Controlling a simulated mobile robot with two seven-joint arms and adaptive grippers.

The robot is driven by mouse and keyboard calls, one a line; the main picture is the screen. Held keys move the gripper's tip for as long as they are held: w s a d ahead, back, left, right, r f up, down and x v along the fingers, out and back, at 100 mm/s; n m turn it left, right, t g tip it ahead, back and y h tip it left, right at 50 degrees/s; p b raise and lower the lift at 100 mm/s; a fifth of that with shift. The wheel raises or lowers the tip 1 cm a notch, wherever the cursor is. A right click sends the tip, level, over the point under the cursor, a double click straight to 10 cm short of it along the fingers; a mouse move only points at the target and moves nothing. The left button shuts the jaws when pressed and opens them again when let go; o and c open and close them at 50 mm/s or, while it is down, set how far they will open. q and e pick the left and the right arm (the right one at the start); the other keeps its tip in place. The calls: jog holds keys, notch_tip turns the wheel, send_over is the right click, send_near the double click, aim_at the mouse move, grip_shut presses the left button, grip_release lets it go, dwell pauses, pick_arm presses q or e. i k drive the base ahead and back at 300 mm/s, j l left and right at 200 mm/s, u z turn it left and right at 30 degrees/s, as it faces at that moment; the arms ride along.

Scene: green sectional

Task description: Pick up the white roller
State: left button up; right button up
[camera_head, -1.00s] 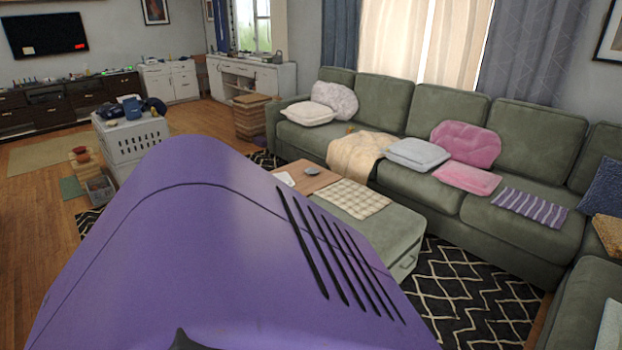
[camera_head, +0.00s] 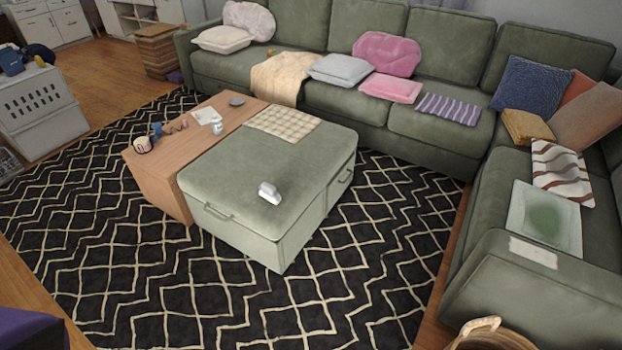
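A small white object (camera_head: 270,192), which looks like the white roller, lies on top of the green ottoman (camera_head: 235,200), near its front middle. It is small in the view, so its exact shape is hard to make out. Neither of my grippers shows in the head view.
A wooden coffee table (camera_head: 160,160) with small items adjoins the ottoman's left side. A green sectional sofa (camera_head: 400,50) with cushions runs along the back and right. A patterned black rug (camera_head: 130,270) lies around the ottoman, bare in front. A wicker basket (camera_head: 490,335) stands at bottom right.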

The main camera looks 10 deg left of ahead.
aim_at(267, 192)
jog(key=u, duration=0.65)
jog(key=z, duration=1.55)
jog(key=u, duration=1.55)
jog(key=i+l+u, duration=0.25)
jog(key=i+l, duration=0.55)
jog(key=i, duration=0.2)
jog(key=i+l+u, duration=0.25)
jog(key=i+l, duration=0.65)
jog(key=l, duration=0.1)
